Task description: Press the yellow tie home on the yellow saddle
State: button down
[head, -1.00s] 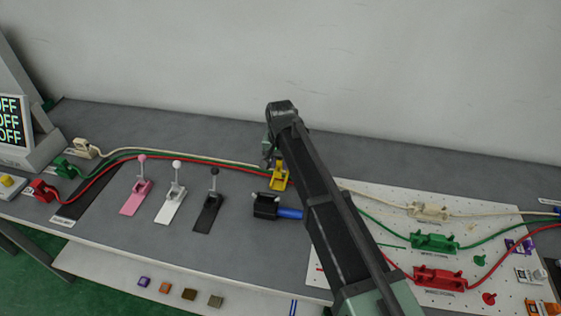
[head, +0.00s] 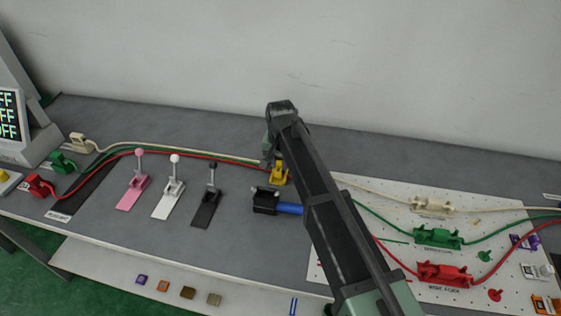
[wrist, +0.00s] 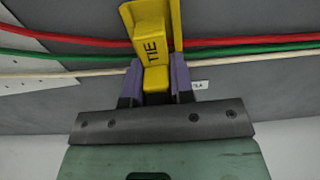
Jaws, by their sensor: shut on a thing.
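The yellow tie (wrist: 153,52), a block lettered TIE, sits between the yellow walls of the yellow saddle (wrist: 177,24) in the wrist view. My gripper (wrist: 155,80) has its purple-grey fingers shut on the near end of the tie. In the head view the yellow saddle (head: 279,174) stands at the back of the bench, partly hidden by my arm. Red (wrist: 75,41), green (wrist: 80,53) and cream (wrist: 75,73) cables run across at the saddle and tie. I cannot tell whether the tie is fully seated.
Pink (head: 133,191), white (head: 169,198) and black (head: 207,208) levers stand left of the saddle. A black fixture with a blue handle (head: 289,209) lies in front of it. A white pegboard (head: 355,190) with cable holders is at the right. Bare wall rises behind.

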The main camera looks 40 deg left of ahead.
dwell(0.3)
jog(key=shift+f+b, duration=0.6)
jog(key=shift+f, duration=0.05)
jog(key=c, duration=0.9)
grip_release()
jog(key=shift+s, duration=0.15)
jog(key=shift+d+r, duration=0.1)
jog(key=shift+d, duration=0.05)
jog(key=shift+c, duration=0.7)
